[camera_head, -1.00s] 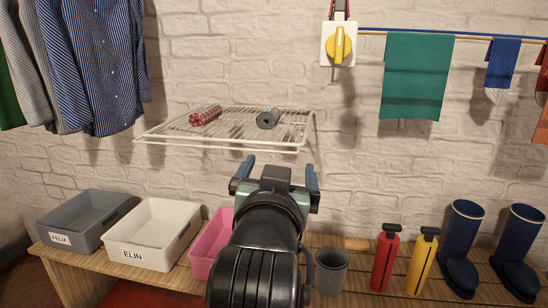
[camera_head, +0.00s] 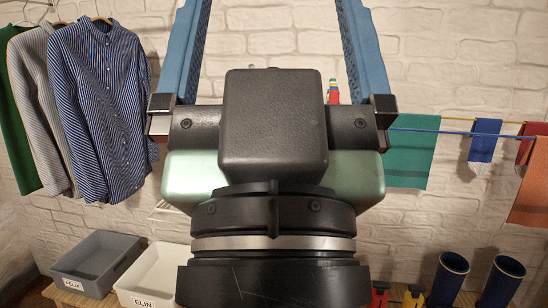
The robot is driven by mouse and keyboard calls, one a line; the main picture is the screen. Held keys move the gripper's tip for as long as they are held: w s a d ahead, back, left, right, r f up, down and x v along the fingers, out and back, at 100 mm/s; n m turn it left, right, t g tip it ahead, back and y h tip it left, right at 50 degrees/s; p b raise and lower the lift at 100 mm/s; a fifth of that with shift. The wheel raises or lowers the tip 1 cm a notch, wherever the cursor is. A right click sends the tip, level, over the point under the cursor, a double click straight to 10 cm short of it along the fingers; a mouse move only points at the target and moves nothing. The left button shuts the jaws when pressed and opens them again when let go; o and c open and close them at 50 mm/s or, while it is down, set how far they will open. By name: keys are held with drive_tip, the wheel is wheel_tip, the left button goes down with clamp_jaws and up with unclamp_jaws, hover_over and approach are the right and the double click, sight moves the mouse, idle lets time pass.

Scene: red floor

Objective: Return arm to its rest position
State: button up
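My gripper (camera_head: 277,30) fills the middle of the head view, very close to the camera and raised in front of the wall. Its two blue fingers stand wide apart and point up. Their tips run out of the top of the picture. Only white brick wall shows between them, so it is open and appears empty. My gripper and wrist hide most of the wire shelf and the middle of the bench.
Shirts (camera_head: 105,110) hang at the left. A grey bin (camera_head: 100,262) and a white bin (camera_head: 150,278) stand below them. At the right, a green towel (camera_head: 411,150) hangs from a line, and blue boots (camera_head: 449,278) stand below. Small red and yellow tops show beside the boots.

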wheel_tip(320, 180, up, 14)
drive_tip(key=p, duration=1.1)
drive_tip(key=shift+f, duration=0.15)
